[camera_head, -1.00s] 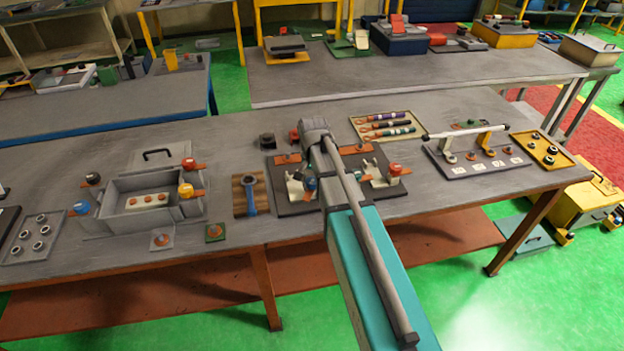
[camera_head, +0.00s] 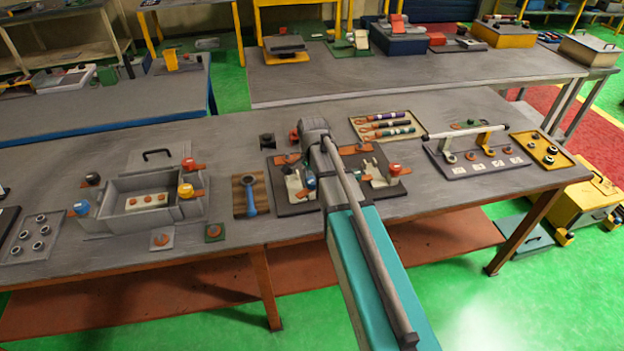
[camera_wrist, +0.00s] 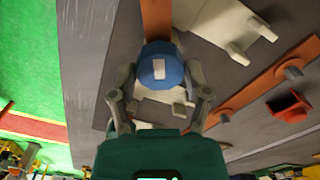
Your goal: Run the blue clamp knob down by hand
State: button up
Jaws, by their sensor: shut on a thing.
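The blue clamp knob (camera_wrist: 160,68), with a pale rectangular mark on its top, sits between my gripper's fingers (camera_wrist: 160,80) in the wrist view. One finger presses each side, so my gripper is shut on it. Beneath it is a cream clamp piece, partly hidden by the knob and gripper. In the head view, a small part of the blue knob (camera_head: 310,182) shows beside my arm, over the dark fixture plate (camera_head: 294,207). My arm covers much of this fixture. A red knob (camera_head: 395,169) stands on the fixture's right side.
A blue-handled tool (camera_head: 250,197) on a wooden block lies left of the plate. Further left is a grey box fixture (camera_head: 112,192) with several coloured knobs, including another blue one (camera_head: 82,208). A rod stand (camera_head: 480,165) and a tray of coloured-handled tools (camera_head: 358,139) are to the right.

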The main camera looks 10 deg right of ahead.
jog(key=shift+w, duration=0.15)
jog(key=o, duration=1.1)
jog(key=shift+n, duration=0.4)
